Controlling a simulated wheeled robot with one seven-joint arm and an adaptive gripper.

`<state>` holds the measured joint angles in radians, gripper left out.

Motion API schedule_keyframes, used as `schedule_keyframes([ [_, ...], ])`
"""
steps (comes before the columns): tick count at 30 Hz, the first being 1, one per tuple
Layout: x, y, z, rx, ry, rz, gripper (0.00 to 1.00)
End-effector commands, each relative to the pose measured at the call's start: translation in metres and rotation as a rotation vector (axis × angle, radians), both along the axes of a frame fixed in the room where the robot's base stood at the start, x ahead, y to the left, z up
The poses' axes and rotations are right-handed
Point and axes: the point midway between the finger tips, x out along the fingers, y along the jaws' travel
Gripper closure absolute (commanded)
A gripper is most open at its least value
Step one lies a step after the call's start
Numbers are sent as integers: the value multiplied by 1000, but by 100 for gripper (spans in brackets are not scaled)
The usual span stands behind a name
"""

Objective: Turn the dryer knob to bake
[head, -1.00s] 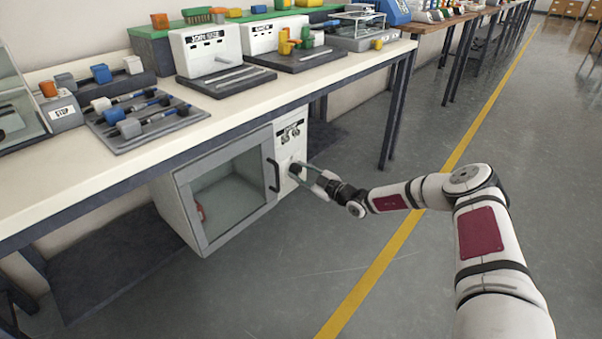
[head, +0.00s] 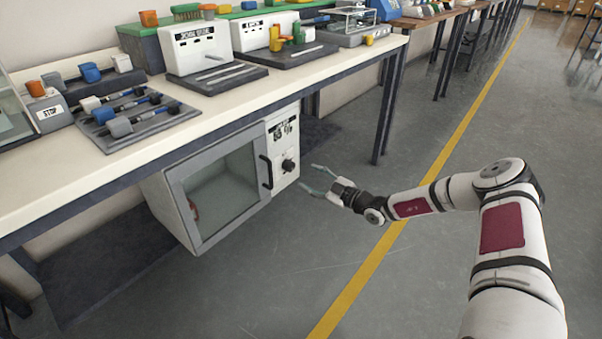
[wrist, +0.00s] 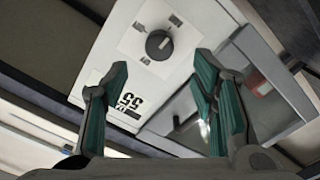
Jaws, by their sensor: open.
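The dryer (head: 225,185) is a white box with a glass door, under the bench. Its dark round knob (head: 288,165) sits on the white control panel to the right of the door. In the wrist view the knob (wrist: 159,44) shows above and between my fingers, with small printed labels around it that are too small to read surely. A pale line marks the knob's face. My gripper (head: 312,180) is open and empty, to the right of the panel and apart from the knob. The fingers also show in the wrist view (wrist: 160,85).
The dryer door has a dark handle (head: 266,172) next to the panel. A bench (head: 215,120) with several devices and tools runs above the dryer. A bench leg (head: 384,115) stands behind and right of the gripper. The grey floor (head: 290,260) is clear.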

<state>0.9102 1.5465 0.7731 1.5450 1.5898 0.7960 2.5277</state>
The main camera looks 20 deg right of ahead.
Motion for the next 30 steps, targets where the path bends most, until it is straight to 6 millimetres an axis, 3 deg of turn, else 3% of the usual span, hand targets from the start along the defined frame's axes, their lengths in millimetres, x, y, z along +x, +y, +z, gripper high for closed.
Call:
schedule_keyframes([
  [3,-16,-12,-1,0,2,-1,48],
  [9,-29,-21,0,0,0,1,48],
  [23,-31,-22,-1,0,0,1,48],
  [26,-32,-19,3,-22,-13,15,48],
  [30,-38,3,28,-163,-109,109,48],
])
